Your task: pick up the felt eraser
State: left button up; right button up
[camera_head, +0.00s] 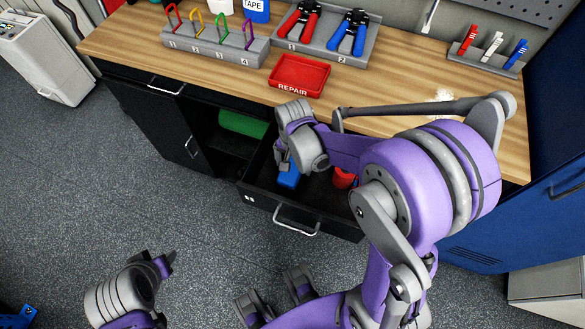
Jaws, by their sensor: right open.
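A small blue block (288,178), which looks like the felt eraser, lies in the open black drawer (262,200) at its left part. Its felt side cannot be made out. My right gripper (287,160) is open and points down into the drawer, right at the blue block. The wrist hides most of its fingers, and I cannot tell whether they touch the block. My left arm's end (150,285) is low at the left over the floor, away from the drawer; its jaw state is unclear.
A red item (344,179) lies in the drawer to the right, partly behind my arm. A green roll (242,124) sits in the open shelf at left. The wooden bench (225,82) above holds a red repair tray (299,76), a numbered rack (215,45) and pliers (350,38).

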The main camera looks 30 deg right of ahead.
jog(key=c, duration=1.3)
jog(key=shift+c, duration=0.2)
notch_tip(320, 180, up, 10)
jog(key=shift+r+p, duration=0.1)
jog(key=shift+p, duration=0.6)
